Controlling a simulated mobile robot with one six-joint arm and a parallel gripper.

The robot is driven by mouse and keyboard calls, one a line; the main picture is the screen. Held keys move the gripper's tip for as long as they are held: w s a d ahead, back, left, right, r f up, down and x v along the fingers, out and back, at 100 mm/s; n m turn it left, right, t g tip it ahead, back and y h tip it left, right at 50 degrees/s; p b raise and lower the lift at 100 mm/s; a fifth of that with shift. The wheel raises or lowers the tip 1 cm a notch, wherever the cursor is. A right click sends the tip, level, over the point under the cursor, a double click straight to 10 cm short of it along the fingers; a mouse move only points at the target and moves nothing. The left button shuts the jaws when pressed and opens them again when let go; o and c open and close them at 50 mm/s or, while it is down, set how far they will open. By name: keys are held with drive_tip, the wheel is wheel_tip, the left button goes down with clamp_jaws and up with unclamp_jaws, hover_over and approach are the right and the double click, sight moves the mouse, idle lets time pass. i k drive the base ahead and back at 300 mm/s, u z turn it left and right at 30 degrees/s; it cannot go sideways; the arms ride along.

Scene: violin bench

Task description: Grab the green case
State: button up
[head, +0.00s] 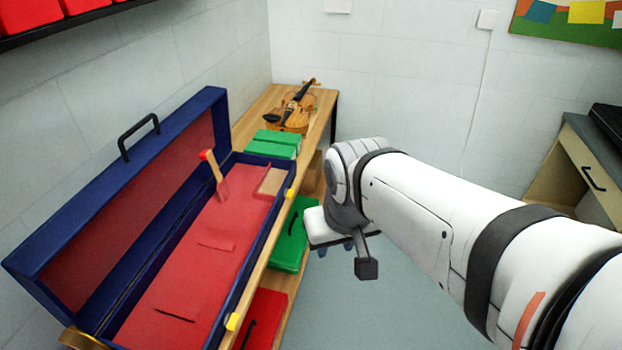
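A green case (290,240) with a dark handle stands on the lower shelf of the wooden bench, right of the open violin case. Its upper part is partly hidden by the bench edge. I see nothing held.
The open blue violin case (185,290) with red lining fills the front of the bench top (247,123). A violin (294,113) lies at the back. A red case (262,318) is on the lower shelf. Clear floor (370,310) lies right of the bench; a cabinet (585,165) stands far right.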

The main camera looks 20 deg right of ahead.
sight(286, 255)
drive_tip(key=z, duration=1.65)
drive_tip(key=i, duration=3.4)
drive_tip(key=u, duration=2.45)
